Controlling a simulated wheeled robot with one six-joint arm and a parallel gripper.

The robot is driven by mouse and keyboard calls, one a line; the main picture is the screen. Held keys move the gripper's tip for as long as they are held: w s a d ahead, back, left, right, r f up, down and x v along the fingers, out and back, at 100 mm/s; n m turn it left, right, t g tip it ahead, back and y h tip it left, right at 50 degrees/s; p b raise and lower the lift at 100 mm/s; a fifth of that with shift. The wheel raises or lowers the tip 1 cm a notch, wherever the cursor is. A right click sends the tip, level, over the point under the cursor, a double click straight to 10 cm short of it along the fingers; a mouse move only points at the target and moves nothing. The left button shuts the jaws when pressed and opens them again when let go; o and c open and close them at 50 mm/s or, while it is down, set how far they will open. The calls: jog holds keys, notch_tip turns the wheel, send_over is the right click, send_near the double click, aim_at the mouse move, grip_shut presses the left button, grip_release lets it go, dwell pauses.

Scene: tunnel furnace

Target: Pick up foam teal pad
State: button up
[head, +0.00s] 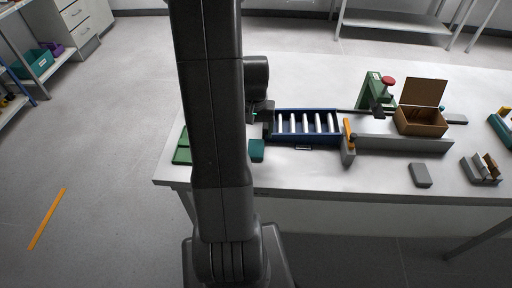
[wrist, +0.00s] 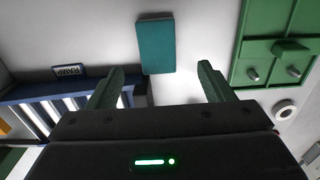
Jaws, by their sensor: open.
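The teal foam pad (wrist: 156,46) is a flat rectangular block on the light table surface, in the upper middle of the wrist view. In the head view the teal pad (head: 257,150) shows just right of my arm, near the table's front edge. My gripper (wrist: 158,80) is open, its two green fingers apart on either side of the pad's line, with nothing between them. The pad lies just beyond the fingertips. In the head view my arm hides part of the table and most of the gripper.
A blue roller ramp (head: 306,126) lies right of the pad; in the wrist view it is at left. A green plate with pegs (wrist: 280,45) is on the other side. Farther right stand a green press (head: 373,92), an open brown box (head: 421,119) and a grey block (head: 420,175).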

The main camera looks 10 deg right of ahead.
aim_at(256, 148)
jog(key=shift+s+d+f+p, duration=0.1)
jog(key=shift+f+p, duration=0.25)
jog(key=shift+f, duration=1.4)
jog(key=shift+d+f+p, duration=0.1)
jog(key=shift+f+p, duration=0.2)
jog(key=shift+f, duration=1.4)
jog(key=c, duration=1)
